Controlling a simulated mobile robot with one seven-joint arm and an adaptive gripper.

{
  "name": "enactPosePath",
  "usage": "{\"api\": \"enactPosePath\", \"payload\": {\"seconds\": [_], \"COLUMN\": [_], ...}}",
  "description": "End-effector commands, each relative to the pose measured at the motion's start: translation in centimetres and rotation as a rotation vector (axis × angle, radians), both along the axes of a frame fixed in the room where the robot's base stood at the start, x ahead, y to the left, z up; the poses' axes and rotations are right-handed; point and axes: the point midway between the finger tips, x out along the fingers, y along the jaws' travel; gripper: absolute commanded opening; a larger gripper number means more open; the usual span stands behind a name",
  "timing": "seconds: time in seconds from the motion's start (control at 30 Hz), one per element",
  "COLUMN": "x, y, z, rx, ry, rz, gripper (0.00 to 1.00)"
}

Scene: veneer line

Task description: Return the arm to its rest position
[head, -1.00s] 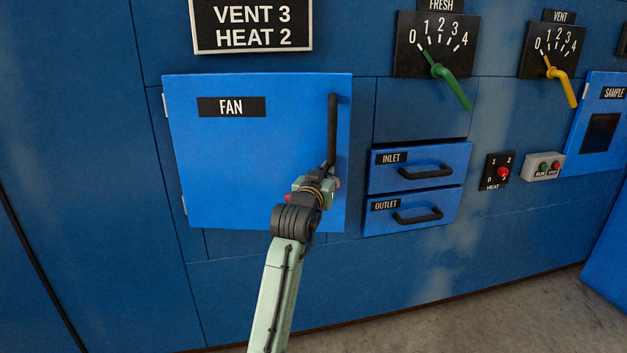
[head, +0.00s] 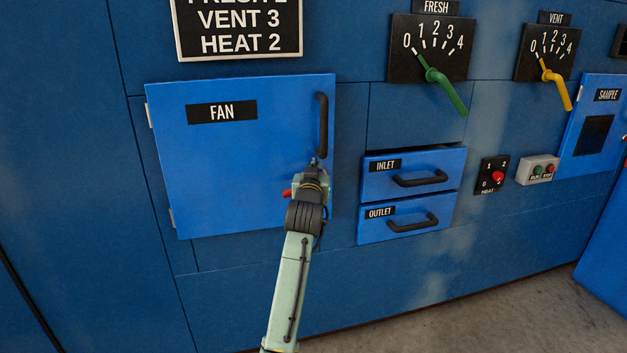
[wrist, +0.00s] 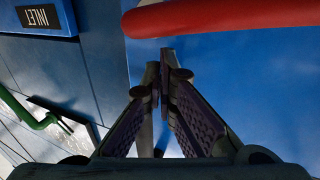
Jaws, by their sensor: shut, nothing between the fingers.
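My gripper (head: 315,163) is at the lower end of the black handle (head: 322,125) on the blue FAN door (head: 240,150). In the wrist view my gripper (wrist: 160,78) has its fingertips together with nothing between them. I cannot tell whether it touches the door or handle. A red bar (head: 286,192) shows just left of my wrist, partly hidden by it. A red bar (wrist: 220,15) also crosses the top right of the wrist view, beyond the fingertips. My arm reaches up from the bottom of the head view.
Right of the door are the INLET drawer (head: 385,182), with a dark gap along its top, and the OUTLET drawer (head: 380,226). Further right are FRESH (head: 397,62) and VENT (head: 525,65) dials, a HEAT switch (head: 497,162) and a button box (head: 525,170). Grey floor (head: 520,310) is clear.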

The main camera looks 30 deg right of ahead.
Motion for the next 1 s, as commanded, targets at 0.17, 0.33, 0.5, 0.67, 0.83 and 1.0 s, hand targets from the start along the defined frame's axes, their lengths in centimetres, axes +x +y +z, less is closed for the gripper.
{"api": "enactPosePath", "payload": {"seconds": [0.17, 0.33, 0.5, 0.67, 0.83, 1.0], "x": [-3.0, -5.6, -7.1, -7.5, -6.9, -4.2], "y": [2.4, 4.3, 5.5, 5.8, 7.0, 14.6], "z": [-0.1, -0.1, -0.1, -0.1, 0.5, 4.3], "rx": [-0.001, 0.0, 0.0, 0.001, -0.011, -0.075], "ry": [0.0, 0.0, 0.0, 0.001, -0.012, -0.1], "rz": [0.001, 0.0, 0.001, 0.001, 0.021, 0.142], "gripper": [0.0, 0.0, 0.0, 0.0, 0.0, 0.0]}}
